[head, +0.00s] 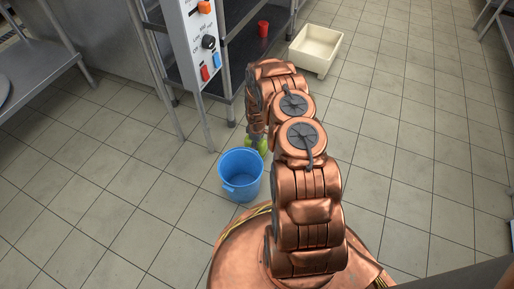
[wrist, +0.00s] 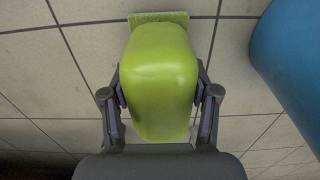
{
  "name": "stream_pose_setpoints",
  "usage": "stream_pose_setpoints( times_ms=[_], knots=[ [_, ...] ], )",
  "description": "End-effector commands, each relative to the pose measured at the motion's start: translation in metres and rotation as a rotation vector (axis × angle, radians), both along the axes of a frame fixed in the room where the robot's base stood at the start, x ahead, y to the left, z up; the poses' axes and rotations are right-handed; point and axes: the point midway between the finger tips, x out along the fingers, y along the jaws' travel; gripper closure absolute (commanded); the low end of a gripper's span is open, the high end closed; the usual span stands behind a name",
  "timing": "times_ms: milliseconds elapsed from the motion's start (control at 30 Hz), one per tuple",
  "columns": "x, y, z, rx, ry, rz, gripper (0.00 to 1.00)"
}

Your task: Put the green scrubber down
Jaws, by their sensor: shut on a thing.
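The green scrubber (wrist: 160,80) fills the middle of the wrist view, a rounded lime-green block with a rough green edge (wrist: 158,17) showing at its far end. My gripper (wrist: 160,90) is shut on it, one finger against each side. In the head view only a bit of the scrubber (head: 257,143) shows, beside the blue bucket's far rim, mostly hidden by my arm. I cannot tell whether it touches the floor.
A blue bucket (head: 240,175) stands on the tiled floor close to the scrubber; it also shows at right in the wrist view (wrist: 292,65). A metal shelf holds a red cup (head: 263,29). A cream basin (head: 315,48) stands behind. The floor at right is clear.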

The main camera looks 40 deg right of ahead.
Motion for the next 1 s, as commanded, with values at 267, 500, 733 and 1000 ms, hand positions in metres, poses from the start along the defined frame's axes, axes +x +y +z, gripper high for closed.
stream_pose_setpoints(
  times_ms=[267,500,733,1000],
  knots=[
    [0.0001,0.0000,-0.0110,0.000,0.000,0.000,0.68],
    [0.0002,0.0002,-0.0138,0.000,0.000,0.000,0.37],
    [0.0001,0.0003,-0.0137,0.001,0.001,0.000,0.15],
    [0.0001,0.0002,-0.0136,0.000,0.000,0.000,0.15]
  ],
)
